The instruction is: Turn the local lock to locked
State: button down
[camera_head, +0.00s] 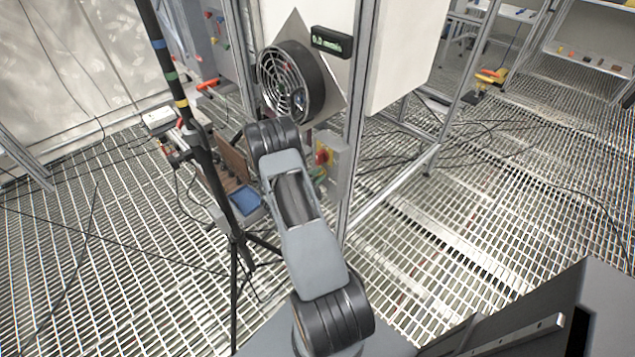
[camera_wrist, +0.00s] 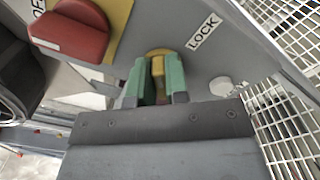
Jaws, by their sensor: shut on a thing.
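In the wrist view, my gripper (camera_wrist: 157,78) has two green fingers shut on the yellow local lock (camera_wrist: 158,66), a narrow tab on a round yellow base. The tab stands between the fingers, pointing roughly up and down in the picture. A white LOCK label (camera_wrist: 203,31) sits just right of the lock on the grey panel (camera_wrist: 228,62). The fingers hide the sides of the tab. In the head view, the grey box with a red and yellow switch (camera_head: 325,155) is beyond my arm, and my gripper is mostly hidden there.
A red handle (camera_wrist: 70,30) on a yellow plate stands close left of my fingers, with a partly cut-off label. A round fan (camera_head: 290,82) and a small display (camera_head: 332,42) are above the box. A frame post (camera_head: 356,120) and a black tripod pole (camera_head: 205,150) flank my arm.

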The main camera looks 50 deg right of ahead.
jog(key=m+b, duration=0.2)
jog(key=b, duration=0.1)
jog(key=f+m+b, duration=0.1)
jog(key=m+b, duration=0.1)
jog(key=b, duration=0.1)
jog(key=shift+s+f+m+b, duration=0.15)
jog(key=shift+m+b, duration=0.15)
jog(key=m+b, duration=0.3)
jog(key=b, duration=0.2)
jog(key=shift+m+b, duration=0.3)
jog(key=c, duration=1.1)
grip_release()
jog(key=shift+r, duration=0.25)
jog(key=a, duration=0.9)
jog(key=w+a, duration=0.1)
jog(key=a, duration=0.4)
jog(key=shift+p, duration=0.3)
